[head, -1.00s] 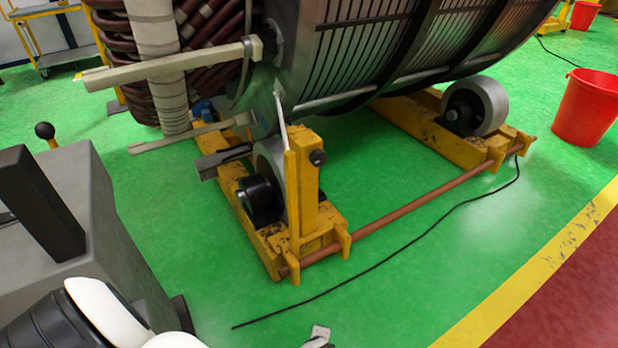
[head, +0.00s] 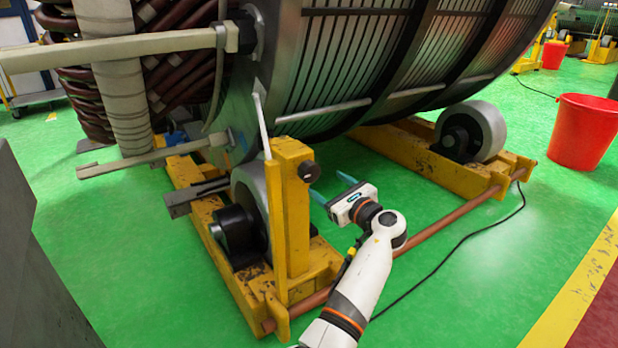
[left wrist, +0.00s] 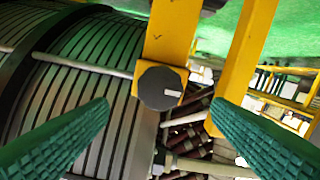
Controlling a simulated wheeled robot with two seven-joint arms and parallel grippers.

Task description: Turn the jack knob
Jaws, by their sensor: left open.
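The jack knob is a dark, many-sided knob (head: 307,171) on the right side of the upright yellow post (head: 292,210) of the roller stand. In the left wrist view the knob (left wrist: 161,88) is seen face-on with a light mark on it, between the two green fingers and beyond their tips. My left gripper (head: 327,184) is open and empty, just right of the knob and a little lower in the head view. Its fingers point toward the post, and neither appears to touch the knob. My right gripper is not in view.
The large stator drum (head: 350,70) rests on rollers, including one at the right (head: 470,132), above the yellow stand. A brown rod (head: 450,217) runs along the stand's front, near my left arm. A red bucket (head: 583,130) stands on the green floor at the right. A black cable (head: 440,262) lies nearby.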

